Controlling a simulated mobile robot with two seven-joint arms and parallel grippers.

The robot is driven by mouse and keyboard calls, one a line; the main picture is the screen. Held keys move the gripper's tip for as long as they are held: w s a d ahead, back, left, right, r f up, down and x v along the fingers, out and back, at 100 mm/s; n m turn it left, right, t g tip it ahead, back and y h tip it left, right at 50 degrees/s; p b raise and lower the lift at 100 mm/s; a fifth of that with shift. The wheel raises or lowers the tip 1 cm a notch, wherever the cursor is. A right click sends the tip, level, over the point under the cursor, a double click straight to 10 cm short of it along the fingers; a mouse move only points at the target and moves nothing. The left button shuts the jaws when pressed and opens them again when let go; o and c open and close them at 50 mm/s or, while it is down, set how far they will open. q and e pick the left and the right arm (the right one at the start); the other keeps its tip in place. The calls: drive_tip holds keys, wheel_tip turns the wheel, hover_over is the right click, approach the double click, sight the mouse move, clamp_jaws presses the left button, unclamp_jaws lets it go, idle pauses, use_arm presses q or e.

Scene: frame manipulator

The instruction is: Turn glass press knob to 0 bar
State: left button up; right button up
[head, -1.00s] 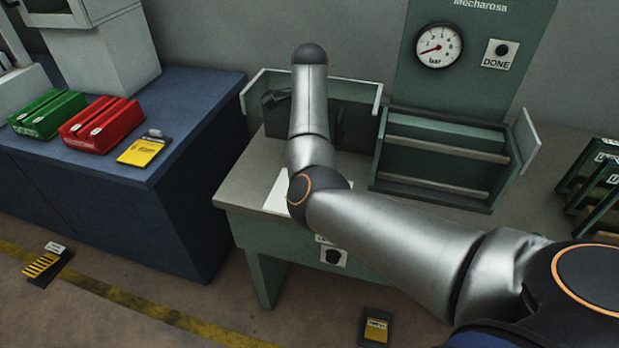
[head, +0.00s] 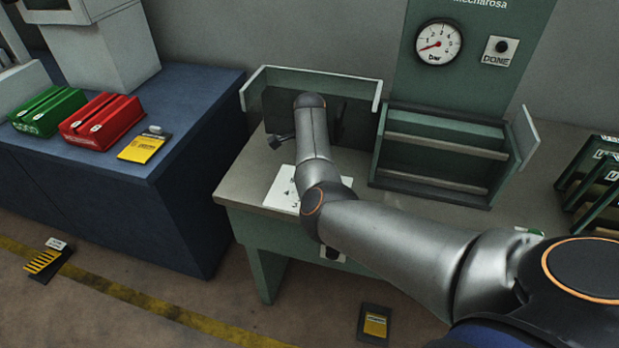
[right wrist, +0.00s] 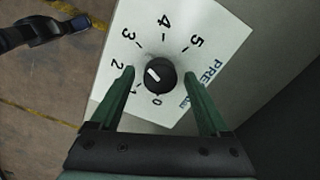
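The black press knob (right wrist: 161,75) sits on a white dial plate (right wrist: 180,38) marked 0 to 5, in the right wrist view. Its white pointer line faces left, about toward the 2. My right gripper (right wrist: 173,72) is open, with one green finger on each side of the knob and visible gaps to it. I cannot tell how far the fingertips are above the plate. In the head view the dial plate (head: 283,188) shows partly behind my right arm, which hides the knob. The round pressure gauge (head: 438,42) has its red needle pointing lower left, at the low end.
A DONE button (head: 501,46) is right of the gauge. A green rack (head: 445,150) stands on the workbench (head: 240,190). A blue table (head: 190,115) with green and red boxes is at the left. Green frames (head: 598,185) stand at the right.

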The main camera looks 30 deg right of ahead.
clamp_jaws()
idle(0.4)
